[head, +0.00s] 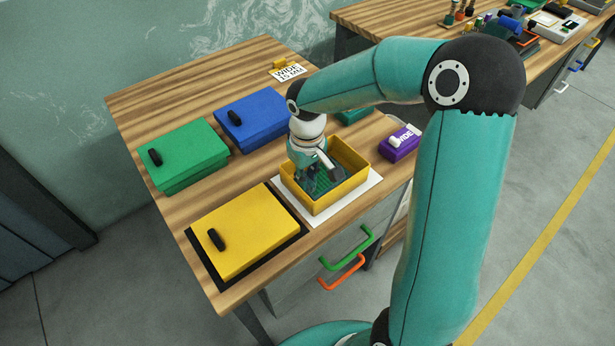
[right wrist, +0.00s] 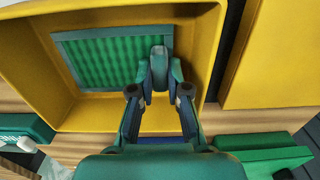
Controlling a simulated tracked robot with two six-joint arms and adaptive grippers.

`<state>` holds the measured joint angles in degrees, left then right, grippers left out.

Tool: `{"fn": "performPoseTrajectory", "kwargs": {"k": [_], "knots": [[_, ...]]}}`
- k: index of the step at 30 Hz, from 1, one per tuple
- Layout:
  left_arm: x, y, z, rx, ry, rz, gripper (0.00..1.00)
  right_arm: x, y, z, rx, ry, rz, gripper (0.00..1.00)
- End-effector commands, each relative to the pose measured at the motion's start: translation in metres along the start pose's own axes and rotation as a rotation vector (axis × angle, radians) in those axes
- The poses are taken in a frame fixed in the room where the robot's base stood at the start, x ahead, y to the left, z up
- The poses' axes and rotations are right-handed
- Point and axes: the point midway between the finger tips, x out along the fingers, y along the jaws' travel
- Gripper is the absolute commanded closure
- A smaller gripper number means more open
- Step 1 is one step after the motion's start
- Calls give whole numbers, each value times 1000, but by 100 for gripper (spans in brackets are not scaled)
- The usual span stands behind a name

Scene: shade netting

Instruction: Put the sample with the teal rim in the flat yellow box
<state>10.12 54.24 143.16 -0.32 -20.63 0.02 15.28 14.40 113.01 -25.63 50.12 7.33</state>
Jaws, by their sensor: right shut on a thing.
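The sample (head: 319,187) is a green netted panel with a teal rim. It is inside the open yellow box (head: 345,200), which has low walls and stands on a white mat. In the right wrist view the sample (right wrist: 112,58) lies within the walls of the yellow box (right wrist: 25,60). My right gripper (head: 320,168) reaches down into the box. In the right wrist view its fingers (right wrist: 158,72) are shut on the sample's edge. I cannot tell whether the sample rests fully on the box floor. My left gripper is out of view.
A closed yellow box (head: 240,225) with a black handle sits on a black mat at front left. Green (head: 185,155) and blue (head: 255,118) lidded boxes stand behind. A purple box (head: 399,145) is to the right. A yellow label stand (head: 287,70) is at the back.

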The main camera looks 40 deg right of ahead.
Motion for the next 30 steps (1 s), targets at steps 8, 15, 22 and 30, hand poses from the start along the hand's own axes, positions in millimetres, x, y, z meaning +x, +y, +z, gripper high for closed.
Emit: {"fn": "performPoseTrajectory", "kwargs": {"k": [8,15,22,30], "knots": [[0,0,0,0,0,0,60,4,0,0,1,1,0,100],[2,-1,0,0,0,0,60,6,0,0,1,1,0,74],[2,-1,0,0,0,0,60,5,0,0,1,1,0,74],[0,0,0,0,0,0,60,-14,1,-1,1,7,2,74]]}}
